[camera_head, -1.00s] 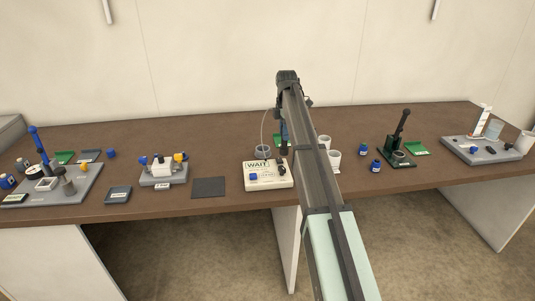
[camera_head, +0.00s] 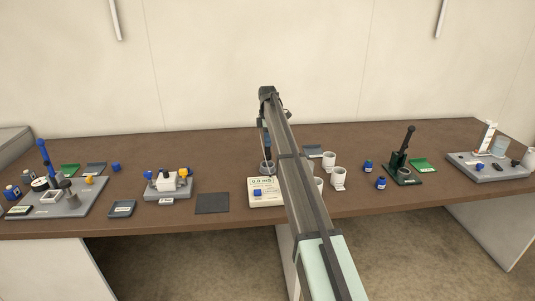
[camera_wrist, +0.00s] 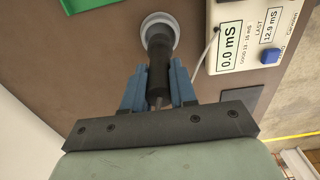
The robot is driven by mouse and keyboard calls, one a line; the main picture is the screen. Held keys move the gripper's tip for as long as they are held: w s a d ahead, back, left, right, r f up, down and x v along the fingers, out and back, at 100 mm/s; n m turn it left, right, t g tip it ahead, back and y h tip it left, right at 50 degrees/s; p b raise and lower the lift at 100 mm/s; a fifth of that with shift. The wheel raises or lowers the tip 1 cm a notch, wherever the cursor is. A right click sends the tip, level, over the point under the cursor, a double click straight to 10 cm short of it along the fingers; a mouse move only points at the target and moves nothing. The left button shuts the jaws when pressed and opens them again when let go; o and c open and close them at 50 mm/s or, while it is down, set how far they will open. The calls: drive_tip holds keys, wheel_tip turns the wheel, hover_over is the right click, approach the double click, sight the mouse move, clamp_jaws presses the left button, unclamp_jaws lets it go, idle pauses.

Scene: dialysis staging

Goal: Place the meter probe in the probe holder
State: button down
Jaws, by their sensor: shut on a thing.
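My gripper (camera_wrist: 158,88) points down with its blue fingers shut on the meter probe (camera_wrist: 158,65), a dark cylinder. The probe's far end overlaps a round, pale grey cup (camera_wrist: 172,24), which looks like the probe holder. I cannot tell whether the tip is inside it or above it. In the head view the cup (camera_head: 266,170) stands behind the white meter, and the arm partly hides the probe. The meter (camera_wrist: 246,50) lies right of the probe in the wrist view and reads 0.0 mS, with LAST 12.9 mS. A pale cable runs beside the cup.
White cups (camera_head: 338,180) stand right of my arm, with blue-capped bottles (camera_head: 381,183) beyond. A dark flat mat (camera_head: 212,203) lies left of the meter. A grey tray with a white block (camera_head: 166,180) is farther left. A green item (camera_wrist: 88,4) lies near the cup.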

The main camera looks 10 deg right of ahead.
sight(268, 153)
drive_tip(key=shift+f, duration=2.8)
drive_tip(key=shift+f, duration=0.15)
drive_tip(key=c, duration=0.9)
unclamp_jaws()
wheel_tip(268, 153, up, 12)
drive_tip(key=shift+r, duration=0.15)
